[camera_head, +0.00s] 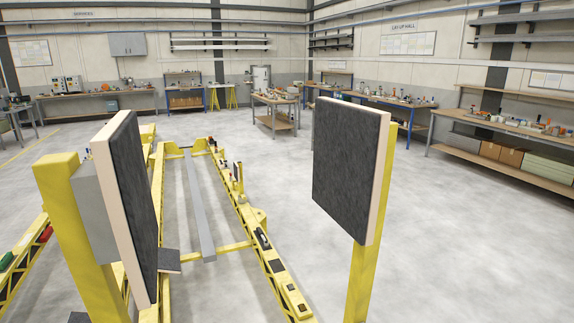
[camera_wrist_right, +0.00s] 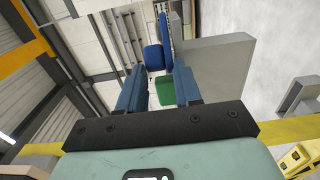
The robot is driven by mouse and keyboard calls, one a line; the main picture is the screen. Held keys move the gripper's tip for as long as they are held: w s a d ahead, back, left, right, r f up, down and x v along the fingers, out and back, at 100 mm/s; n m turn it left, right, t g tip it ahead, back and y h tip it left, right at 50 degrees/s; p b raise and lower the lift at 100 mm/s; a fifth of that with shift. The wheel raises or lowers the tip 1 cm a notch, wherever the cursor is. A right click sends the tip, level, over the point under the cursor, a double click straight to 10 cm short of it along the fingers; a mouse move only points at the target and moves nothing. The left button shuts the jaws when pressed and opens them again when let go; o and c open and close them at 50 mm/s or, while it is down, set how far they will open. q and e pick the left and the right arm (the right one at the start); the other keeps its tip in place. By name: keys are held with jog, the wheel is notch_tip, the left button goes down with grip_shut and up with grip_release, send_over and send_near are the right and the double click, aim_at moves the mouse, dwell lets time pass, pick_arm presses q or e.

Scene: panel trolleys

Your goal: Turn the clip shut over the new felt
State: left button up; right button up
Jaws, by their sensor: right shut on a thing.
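In the right wrist view, my right gripper (camera_wrist_right: 157,92) has its two blue-grey fingers on either side of a green piece (camera_wrist_right: 165,92) and is shut on it. I cannot tell for sure that this piece is the clip. A blue block (camera_wrist_right: 153,58) shows just beyond it, beside a grey box-like body (camera_wrist_right: 215,65). In the head view, two upright boards with dark felt-like faces, one at the left (camera_head: 138,195) and one at the right (camera_head: 348,165), stand at yellow posts. I cannot tell which felt is new. Neither gripper shows in the head view.
A yellow trolley frame (camera_head: 235,246) lies between the boards, with small dark parts along its rail. A small dark plate (camera_head: 168,261) sits near the left board. Red (camera_head: 45,234) and green (camera_head: 6,262) pieces lie at far left. The floor at right (camera_head: 460,240) is clear.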

jog(key=shift+w, duration=0.1)
jog(key=shift+w+d, duration=0.25)
jog(key=shift+w, duration=0.15)
jog(key=shift+d+r, duration=0.1)
jog(key=shift+d, duration=0.05)
jog(key=o, duration=0.9)
jog(key=shift+o, duration=0.2)
